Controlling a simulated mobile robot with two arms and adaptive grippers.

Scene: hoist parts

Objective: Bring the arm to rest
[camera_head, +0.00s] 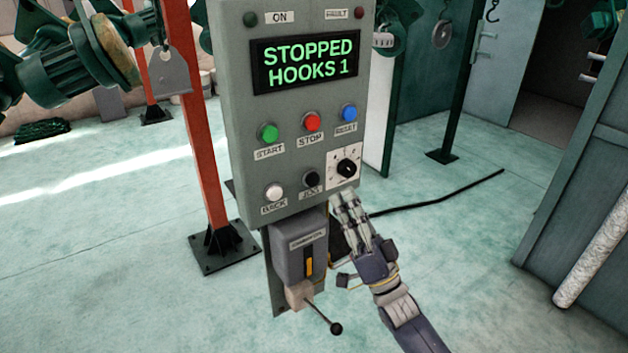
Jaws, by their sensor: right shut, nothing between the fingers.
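My right gripper (352,222) is in front of the lower right of the control panel (232,100), just below the rotary selector knob (346,168). Its fingers point up toward the panel and are shut and empty. I cannot tell whether the fingertips touch the panel's lower edge. My right arm (402,308) comes in from the bottom right. My left gripper does not show. The panel's display (305,62) reads "STOPPED HOOKS 1".
The panel has green START (267,133), red STOP (312,121) and blue RESET (349,113) buttons. A lever (325,318) juts out below it. A red post (203,150) stands left, a dark cable (440,199) lies right, and a green cabinet (570,180) stands far right.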

